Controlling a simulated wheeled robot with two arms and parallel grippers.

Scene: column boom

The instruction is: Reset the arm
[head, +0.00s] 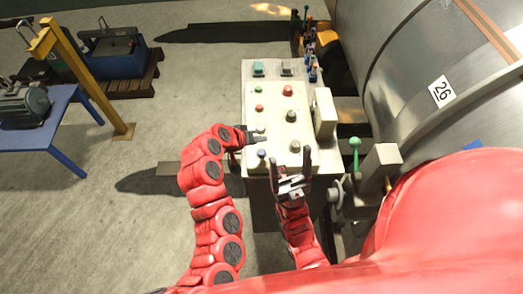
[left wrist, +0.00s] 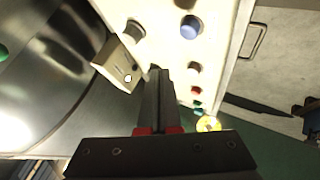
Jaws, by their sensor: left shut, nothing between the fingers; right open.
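A pale control panel (head: 275,104) on a grey cabinet carries several coloured buttons and dark knobs. They include a green button (head: 258,89), red buttons (head: 287,90) and a blue button (head: 262,154). My left gripper (head: 250,136) is shut and empty at the panel's left side, close to a grey knob (head: 260,128); I cannot tell if it touches. In the left wrist view its shut fingers (left wrist: 157,75) point over the panel (left wrist: 165,15), with the blue button (left wrist: 190,27) beyond. My right gripper (head: 291,168) is open and empty over the panel's near edge.
A pale box (head: 324,113) stands at the panel's right edge. A green-knobbed lever (head: 355,142) is on the right, beside a large metal cylinder (head: 420,85) marked 26. A blue table (head: 55,125) and yellow post (head: 85,80) stand left. The floor between is mostly clear.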

